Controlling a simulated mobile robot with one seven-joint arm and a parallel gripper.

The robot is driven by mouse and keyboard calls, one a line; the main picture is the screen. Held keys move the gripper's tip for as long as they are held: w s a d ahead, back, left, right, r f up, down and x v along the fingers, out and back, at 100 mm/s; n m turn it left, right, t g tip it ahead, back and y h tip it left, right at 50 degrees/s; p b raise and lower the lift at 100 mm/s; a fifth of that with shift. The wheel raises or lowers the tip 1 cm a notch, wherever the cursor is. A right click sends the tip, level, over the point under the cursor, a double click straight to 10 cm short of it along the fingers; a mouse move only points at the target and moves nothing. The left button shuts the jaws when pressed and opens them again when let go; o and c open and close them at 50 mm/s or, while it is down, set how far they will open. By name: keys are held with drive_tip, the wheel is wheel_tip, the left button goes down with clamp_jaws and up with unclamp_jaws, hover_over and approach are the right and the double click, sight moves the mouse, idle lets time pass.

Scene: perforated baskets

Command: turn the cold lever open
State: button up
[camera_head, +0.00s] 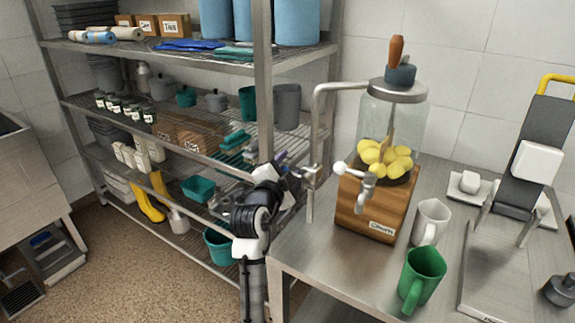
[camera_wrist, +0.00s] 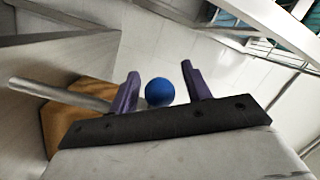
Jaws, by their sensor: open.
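The cold lever shows in the wrist view as a round blue knob (camera_wrist: 160,91). My gripper (camera_wrist: 160,70) is open, with one purple finger on each side of the knob. Gaps show between the knob and both fingers, and I see no contact. In the head view my gripper (camera_head: 289,164) is at the steel faucet (camera_head: 313,172) on the left edge of the counter. The blue knob cannot be made out there, as my gripper and wrist cover that spot. The lever's stem is mostly hidden.
A drink dispenser (camera_head: 392,118) with lemons stands on a wooden base (camera_head: 366,210) close right of the faucet, its tap handle ending in a white ball (camera_head: 340,168). White (camera_head: 430,221) and green (camera_head: 423,274) mugs stand nearby. A wire shelf (camera_head: 225,152) is behind my arm.

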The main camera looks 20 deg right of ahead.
clamp_jaws()
idle(0.3)
idle(0.3)
drive_tip(key=shift+s+d+f+n+g+p, duration=0.3)
drive_tip(key=shift+f+n, duration=0.4)
drive_tip(key=shift+n, duration=0.9)
drive_tip(key=shift+s+d+f+n+g+p, duration=0.25)
drive_tip(key=shift+f+n, duration=0.5)
drive_tip(key=shift+n, duration=0.85)
drive_tip(key=shift+s+d+f+n+g+p, duration=0.1)
drive_tip(key=shift+s+f+n+g+p, duration=0.35)
drive_tip(key=shift+n, duration=1.15)
drive_tip(key=shift+w+f, duration=0.15)
drive_tip(key=shift+f, duration=0.15)
